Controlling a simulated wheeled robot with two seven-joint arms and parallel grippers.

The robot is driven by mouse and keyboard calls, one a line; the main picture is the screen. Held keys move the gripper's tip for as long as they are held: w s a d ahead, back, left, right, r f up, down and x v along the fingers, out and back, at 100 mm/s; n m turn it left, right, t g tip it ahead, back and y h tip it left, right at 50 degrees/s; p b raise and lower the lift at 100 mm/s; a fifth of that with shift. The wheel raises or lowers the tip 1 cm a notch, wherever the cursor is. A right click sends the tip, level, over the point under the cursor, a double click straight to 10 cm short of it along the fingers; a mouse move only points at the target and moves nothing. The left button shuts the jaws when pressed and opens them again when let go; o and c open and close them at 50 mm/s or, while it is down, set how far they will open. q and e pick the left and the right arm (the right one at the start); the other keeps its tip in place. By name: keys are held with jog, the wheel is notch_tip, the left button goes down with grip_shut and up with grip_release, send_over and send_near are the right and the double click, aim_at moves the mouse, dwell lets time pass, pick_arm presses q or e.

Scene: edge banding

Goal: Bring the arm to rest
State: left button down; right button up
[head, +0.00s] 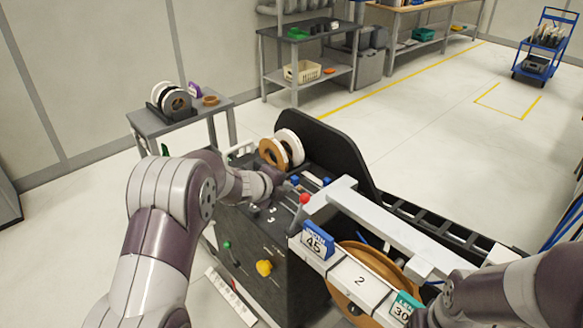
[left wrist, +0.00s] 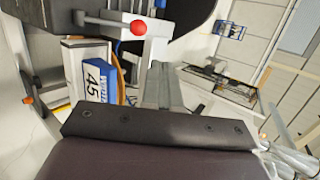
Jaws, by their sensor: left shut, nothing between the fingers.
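My left arm comes in from the left in the head view. Its gripper (head: 279,180) is over the dark top of the edge banding machine (head: 283,238), close to the red-knobbed lever (head: 304,199). The gripper is shut with nothing in it; its fingertips are small and partly hidden by the wrist. The red knob also shows in the left wrist view (left wrist: 138,27), with the blue 45 sign (left wrist: 97,79) below it. My right arm enters at the lower right, over the end of the machine near the teal 30 sign (head: 405,308). Its fingers cannot be made out.
White and orange-brown rolls (head: 281,151) stand behind the left gripper, against a dark upright panel (head: 325,145). A light grey beam (head: 378,226) crosses the machine. A small side table (head: 181,121) with rolls stands at the left.

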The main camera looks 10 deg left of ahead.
pick_arm(q)
jog(key=s+a+f+n+g+y, duration=0.2)
jog(key=s+a+f+n+y, duration=0.15)
jog(key=s+n, duration=0.3)
jog(key=s+a+f+n+g+y, duration=0.25)
jog(key=s+a+n, duration=0.2)
jog(key=n, duration=0.25)
jog(key=s+d+r+n+g, duration=0.1)
jog(key=s+n, duration=0.4)
jog(key=s, duration=0.7)
jog(key=s+d+r+n+g+h, duration=0.1)
jog(key=s+n, duration=0.4)
jog(key=s, duration=0.7)
jog(key=shift+s+d+r+n+g+h, duration=0.15)
jog(key=shift+d+r+n+g+h, duration=0.25)
jog(key=shift+d+g, duration=0.55)
jog(key=shift+a+r, duration=0.1)
jog(key=shift+a, duration=0.1)
